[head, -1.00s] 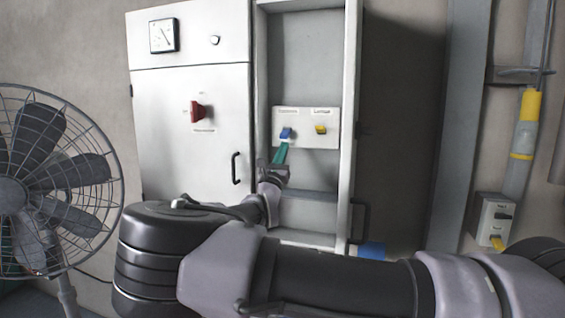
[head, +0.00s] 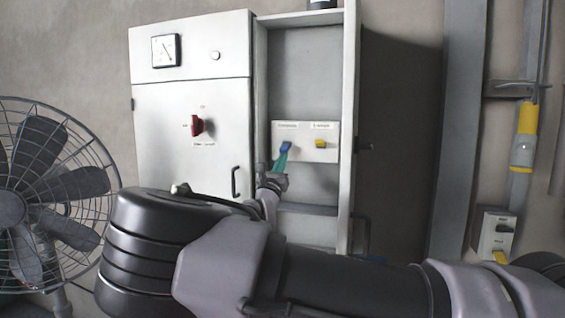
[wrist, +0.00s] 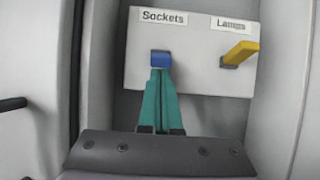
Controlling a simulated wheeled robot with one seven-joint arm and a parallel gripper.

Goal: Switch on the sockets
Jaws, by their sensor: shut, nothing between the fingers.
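The blue switch (head: 286,146) sits on a white panel (head: 305,155) inside the open cabinet bay. In the wrist view the blue switch (wrist: 161,59) is under the label "Sockets" (wrist: 171,17), and looks short and seen nearly end-on. My gripper (head: 283,157) has teal fingers, shut with nothing between them. In the wrist view the gripper (wrist: 160,74) has its tips right at the underside of the blue switch. I cannot tell whether they touch it.
A yellow lever (wrist: 241,52) under the label "Lamps" sticks out to the right of the blue switch. The bay's side walls stand close on both sides. A red rotary switch (head: 196,125) is on the closed door at left. A fan (head: 50,195) stands at far left.

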